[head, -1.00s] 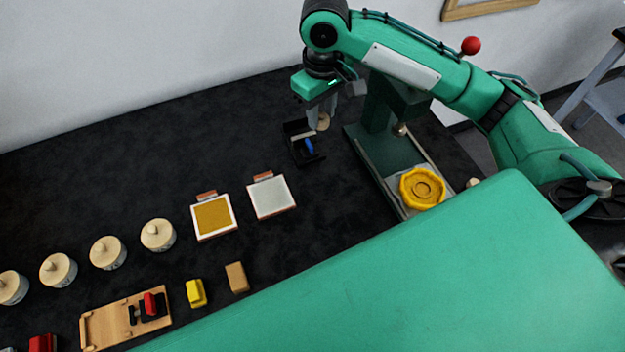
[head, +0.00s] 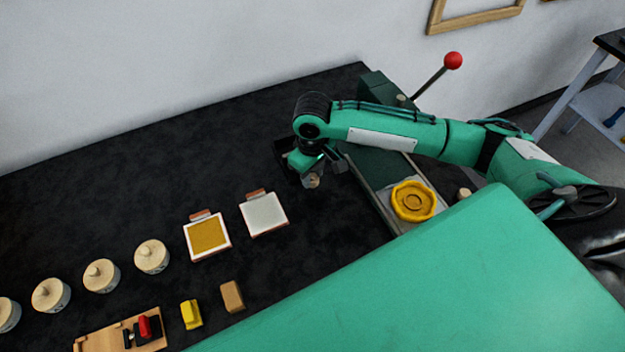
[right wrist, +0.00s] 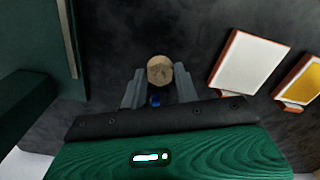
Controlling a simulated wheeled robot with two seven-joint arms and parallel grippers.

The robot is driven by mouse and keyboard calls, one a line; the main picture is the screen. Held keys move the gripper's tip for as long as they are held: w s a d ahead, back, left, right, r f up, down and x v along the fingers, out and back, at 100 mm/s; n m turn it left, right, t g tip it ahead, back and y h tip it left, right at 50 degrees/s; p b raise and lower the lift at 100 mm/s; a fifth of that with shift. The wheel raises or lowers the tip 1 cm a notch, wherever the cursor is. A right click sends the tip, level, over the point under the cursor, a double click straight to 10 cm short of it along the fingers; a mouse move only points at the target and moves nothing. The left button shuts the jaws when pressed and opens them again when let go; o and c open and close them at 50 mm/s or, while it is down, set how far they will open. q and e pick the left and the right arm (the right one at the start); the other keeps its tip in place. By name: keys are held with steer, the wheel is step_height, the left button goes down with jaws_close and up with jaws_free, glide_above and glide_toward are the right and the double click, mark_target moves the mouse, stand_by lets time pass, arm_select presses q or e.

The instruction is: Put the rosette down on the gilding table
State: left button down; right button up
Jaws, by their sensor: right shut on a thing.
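My right gripper (head: 311,176) is low over the black gilding table (head: 130,190), right of the white-topped pad. It is shut on a small round tan piece, which I take to be the rosette (head: 314,182). In the right wrist view the rosette (right wrist: 160,70) sits at the tips of the grey fingers (right wrist: 158,88), with a bit of blue behind it. I cannot tell whether the rosette touches the table. My left gripper is not in view.
A white pad (head: 264,213) and a gold pad (head: 208,235) lie left of the gripper. A dark box (head: 285,153) is partly hidden behind it. The green press (head: 385,165) with a yellow scalloped disc (head: 413,201) stands right. Several lidded pots (head: 151,257) are left.

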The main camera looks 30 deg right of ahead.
mark_target(313, 177)
step_height(313, 177, down, 4)
steer(key=shift+r, duration=0.2)
steer(key=shift+f, duration=0.1)
steer(key=o, duration=0.9)
steer(key=shift+o, duration=0.2)
step_height(313, 177, up, 12)
steer(key=shift+r+b, duration=0.1)
steer(key=shift+b, duration=0.6)
